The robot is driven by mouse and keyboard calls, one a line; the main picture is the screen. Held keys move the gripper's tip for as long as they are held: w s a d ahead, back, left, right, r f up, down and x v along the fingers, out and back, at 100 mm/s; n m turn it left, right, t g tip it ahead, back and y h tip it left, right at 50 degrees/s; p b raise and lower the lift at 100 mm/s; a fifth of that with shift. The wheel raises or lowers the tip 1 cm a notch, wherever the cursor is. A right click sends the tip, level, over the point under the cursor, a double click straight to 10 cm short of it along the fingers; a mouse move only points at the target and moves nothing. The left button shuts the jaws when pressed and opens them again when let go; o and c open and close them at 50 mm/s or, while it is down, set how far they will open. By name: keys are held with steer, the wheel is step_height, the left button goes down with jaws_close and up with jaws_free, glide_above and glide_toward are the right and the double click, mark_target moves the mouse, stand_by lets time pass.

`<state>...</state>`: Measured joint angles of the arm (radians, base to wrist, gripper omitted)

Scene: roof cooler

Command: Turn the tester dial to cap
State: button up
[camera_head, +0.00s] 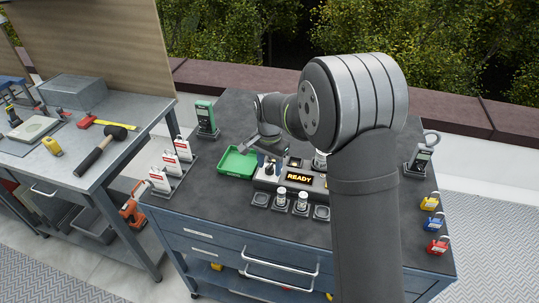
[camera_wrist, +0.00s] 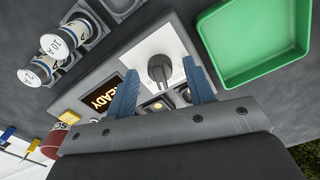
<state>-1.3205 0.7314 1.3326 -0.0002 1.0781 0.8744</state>
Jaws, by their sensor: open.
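The tester is a grey box (camera_head: 265,183) with a lit READY display (camera_head: 299,178), mid-table. In the wrist view, its READY display (camera_wrist: 103,92) is partly behind a finger. A dark round knob (camera_wrist: 160,69), which looks like the dial, sits on a white plate (camera_wrist: 149,41) on the box's face. My gripper (camera_wrist: 162,80) is open, its two blue fingers either side of the knob in this view, with nothing held. Contact with the knob cannot be told. In the head view, my gripper (camera_head: 270,164) is over the box's left part. Markings around the knob are not readable.
A green tray (camera_head: 238,162) lies close left of the box. Small white-topped cylinders (camera_head: 280,196) stand in holders in front. Padlocks (camera_head: 433,225) lie along the right edge.

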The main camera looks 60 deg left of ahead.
mark_target(269, 166)
step_height(269, 166, up, 17)
steer(key=shift+r, duration=0.15)
stand_by(0.8)
step_height(269, 166, down, 18)
steer(key=shift+r, duration=0.25)
stand_by(0.5)
steer(key=shift+f, duration=0.15)
steer(key=shift+n, duration=0.8)
steer(key=n, duration=0.6)
step_height(269, 166, up, 9)
steer(key=shift+f, duration=0.15)
stand_by(1.4)
